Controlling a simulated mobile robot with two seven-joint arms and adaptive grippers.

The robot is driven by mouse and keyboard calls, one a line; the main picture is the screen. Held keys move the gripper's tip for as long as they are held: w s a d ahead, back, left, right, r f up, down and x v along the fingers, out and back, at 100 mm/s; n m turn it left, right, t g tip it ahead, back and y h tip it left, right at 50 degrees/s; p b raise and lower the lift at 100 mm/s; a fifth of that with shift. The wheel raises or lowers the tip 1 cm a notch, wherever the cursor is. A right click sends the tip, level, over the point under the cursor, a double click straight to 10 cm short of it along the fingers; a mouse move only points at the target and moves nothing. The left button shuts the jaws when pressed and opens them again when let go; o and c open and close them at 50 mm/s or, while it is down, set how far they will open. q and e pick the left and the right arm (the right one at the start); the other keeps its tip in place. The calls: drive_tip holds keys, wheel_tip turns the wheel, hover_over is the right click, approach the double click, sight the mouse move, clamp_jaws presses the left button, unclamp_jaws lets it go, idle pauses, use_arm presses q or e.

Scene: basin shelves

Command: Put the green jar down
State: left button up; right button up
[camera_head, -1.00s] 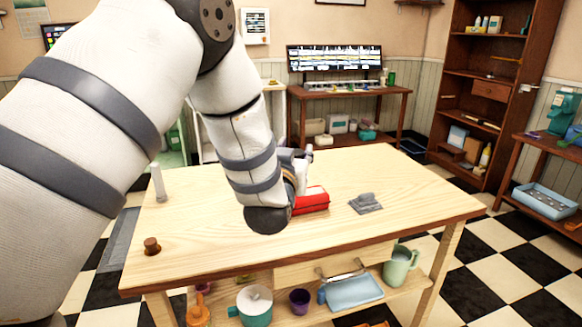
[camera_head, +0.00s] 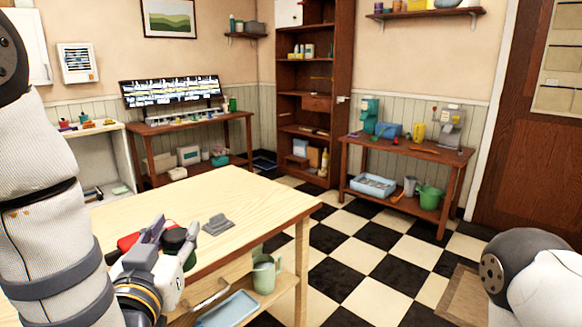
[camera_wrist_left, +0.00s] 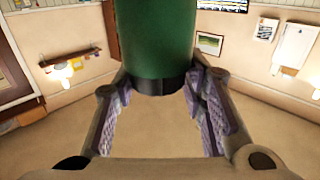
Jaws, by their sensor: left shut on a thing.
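The green jar shows large in the left wrist view (camera_wrist_left: 155,40), with its black end (camera_wrist_left: 158,86) between the two fingers. In the head view the jar (camera_head: 189,260) is mostly hidden by my left gripper (camera_head: 172,250), and its dark round lid shows on top. I cannot tell whether the jar touches anything below. My right gripper is out of view; only part of my right arm shows at the lower right.
A grey item (camera_head: 217,224) and a red item (camera_head: 128,242) lie on the table near the gripper. A green mug (camera_head: 264,275) and a blue tray (camera_head: 230,310) are on its lower shelf. A side table (camera_head: 405,148) stands at the back right. The checkered floor between is clear.

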sight(182, 244)
use_arm(q)
drive_tip(key=shift+s+d+f+m+h, duration=0.1)
drive_tip(key=shift+s+d+m+h, duration=0.2)
drive_tip(key=shift+s+d+h, duration=0.6)
drive_tip(key=w+a+r+n+y, duration=0.1)
drive_tip(key=w+a+n+y, duration=0.1)
drive_tip(key=w+a, duration=0.3)
drive_tip(key=w+a+r+n+g+y, duration=0.1)
drive_tip(key=w+a+y, duration=0.4)
drive_tip(key=a, duration=0.5)
drive_tip(key=shift+w+r+n, duration=0.6)
drive_tip(key=shift+r, duration=0.15)
